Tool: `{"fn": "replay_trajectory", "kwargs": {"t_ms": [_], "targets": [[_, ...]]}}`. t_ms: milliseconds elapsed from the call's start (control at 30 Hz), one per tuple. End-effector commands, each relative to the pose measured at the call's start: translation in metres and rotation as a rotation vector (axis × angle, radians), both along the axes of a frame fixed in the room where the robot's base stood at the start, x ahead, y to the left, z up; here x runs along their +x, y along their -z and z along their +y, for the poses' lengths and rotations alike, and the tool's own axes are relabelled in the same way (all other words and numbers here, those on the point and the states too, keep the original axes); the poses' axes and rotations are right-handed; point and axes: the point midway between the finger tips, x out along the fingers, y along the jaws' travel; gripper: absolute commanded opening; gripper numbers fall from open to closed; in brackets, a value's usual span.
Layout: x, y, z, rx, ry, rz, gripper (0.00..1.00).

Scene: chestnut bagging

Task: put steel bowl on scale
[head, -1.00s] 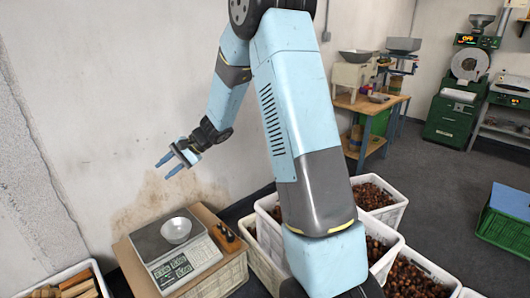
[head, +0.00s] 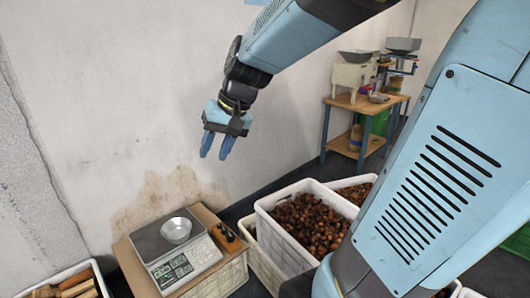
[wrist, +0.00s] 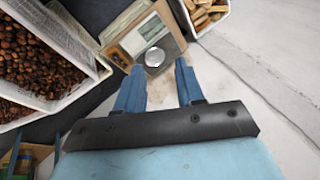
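The steel bowl (head: 176,230) sits on the plate of the scale (head: 203,254), toward its back. The scale rests on a wooden board over a white crate. The bowl also shows in the wrist view (wrist: 155,57), on the scale (wrist: 172,47), beyond and between the fingertips. My gripper (head: 216,150) is in the air above and to the right of the scale. Its two blue fingers are apart with nothing between them, and it does not touch the bowl. The wrist view shows the same open fingers (wrist: 160,80).
A white crate of chestnuts (head: 263,222) stands right of the scale. A block with dark knobs (head: 226,236) lies beside the scale. A crate of wood pieces (head: 72,285) is at the lower left. A wooden table (head: 362,104) stands farther back. The wall is behind the scale.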

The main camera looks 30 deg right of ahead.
Motion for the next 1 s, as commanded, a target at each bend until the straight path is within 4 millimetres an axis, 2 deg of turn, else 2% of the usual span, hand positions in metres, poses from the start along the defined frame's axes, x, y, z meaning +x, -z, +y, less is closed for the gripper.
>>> {"fn": "replay_trajectory", "kwargs": {"t_ms": [33,300,500,700,1000], "targets": [[-0.013,-0.005,-0.006,-0.032,-0.005,-0.027,0.38],[-0.071,-0.02,-0.045,-0.221,-0.025,-0.147,0.38],[-0.103,-0.025,-0.068,-0.329,-0.024,-0.217,0.38],[-0.115,-0.026,-0.065,-0.375,-0.021,-0.246,0.38],[-0.116,-0.026,-0.066,-0.379,-0.021,-0.247,0.38]]}}
